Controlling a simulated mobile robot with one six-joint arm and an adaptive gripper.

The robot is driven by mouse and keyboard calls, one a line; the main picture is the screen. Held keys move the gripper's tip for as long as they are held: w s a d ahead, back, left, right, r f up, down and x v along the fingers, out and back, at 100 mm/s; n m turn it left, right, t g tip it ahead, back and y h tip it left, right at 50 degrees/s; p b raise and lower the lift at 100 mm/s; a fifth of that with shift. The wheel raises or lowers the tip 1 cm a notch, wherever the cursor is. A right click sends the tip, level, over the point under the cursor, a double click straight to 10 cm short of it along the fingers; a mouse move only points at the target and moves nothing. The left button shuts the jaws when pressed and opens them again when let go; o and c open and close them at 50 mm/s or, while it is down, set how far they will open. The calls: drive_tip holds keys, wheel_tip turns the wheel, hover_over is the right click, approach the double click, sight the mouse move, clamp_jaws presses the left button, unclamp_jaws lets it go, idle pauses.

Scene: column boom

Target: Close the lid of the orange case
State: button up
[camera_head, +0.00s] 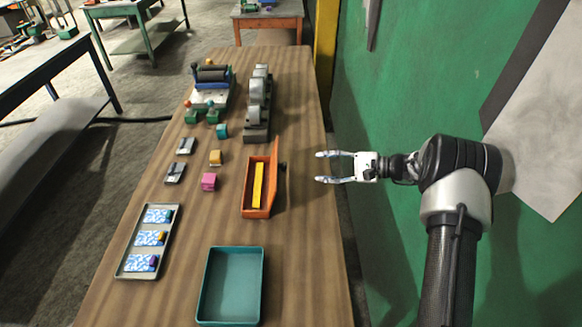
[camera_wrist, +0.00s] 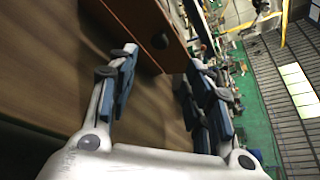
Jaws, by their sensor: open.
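The orange case (camera_head: 247,196) sits on the wooden table in the head view, with its lid (camera_head: 275,170) standing up along its right side. A yellow bar (camera_head: 258,184) lies inside the case. My gripper (camera_head: 320,167) is open and empty, to the right of the lid and past the table's right edge in that view, pointing left toward the case. In the wrist view my gripper's fingers (camera_wrist: 160,85) are spread apart, and a brown-orange panel (camera_wrist: 150,28), which looks like the outside of the lid, stands ahead of them with a dark round knob.
A teal tray (camera_head: 231,285) stands in front of the case. A grey tray (camera_head: 150,240) with patterned cards lies at the left. Small yellow (camera_head: 216,157) and pink (camera_head: 209,182) blocks sit left of the case. A grey machine (camera_head: 258,100) stands behind it. A green wall (camera_head: 400,85) is at right.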

drive_tip(key=b+x, duration=0.2)
drive_tip(key=x, duration=0.9)
drive_tip(key=shift+a, duration=0.3)
drive_tip(key=shift+f, duration=0.1)
drive_tip(key=shift+c, duration=0.3)
clamp_jaws()
